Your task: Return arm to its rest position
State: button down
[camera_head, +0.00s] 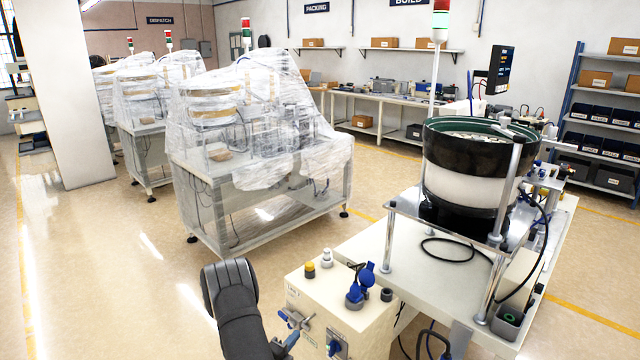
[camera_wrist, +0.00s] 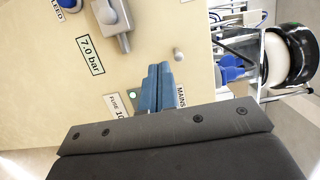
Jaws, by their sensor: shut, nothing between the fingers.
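My gripper's two blue fingers (camera_wrist: 158,72) show in the wrist view, pressed together with nothing between them. They point toward the cream control box (camera_wrist: 150,30), in front of its labelled face; I cannot tell the exact gap. The dark wrist housing fills the bottom of that view. In the head view my dark arm rises at the bottom, left of the same control box (camera_head: 315,300). A small blue part beside the arm may be the fingers, but most of the gripper is hidden there.
A black bowl feeder (camera_head: 470,180) stands on the bench at right. Plastic-wrapped machines (camera_head: 250,140) stand behind. Floor at left is clear.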

jog(key=v, duration=0.2)
jog(key=n+g, duration=0.1)
jog(key=n, duration=0.3)
send_over(292, 322)
jog(key=d+v, duration=0.1)
jog(key=v, duration=0.2)
jog(key=s+a+r, duration=0.2)
jog(key=a+r, duration=0.2)
jog(key=a, duration=0.8)
jog(key=shift+m, duration=0.4)
jog(key=d+f, duration=0.1)
jog(key=d, duration=0.3)
jog(key=w+d+f, duration=0.1)
jog(key=d, duration=0.3)
jog(key=d+f, duration=0.1)
jog(key=d, duration=0.3)
jog(key=shift+w+f, duration=0.25)
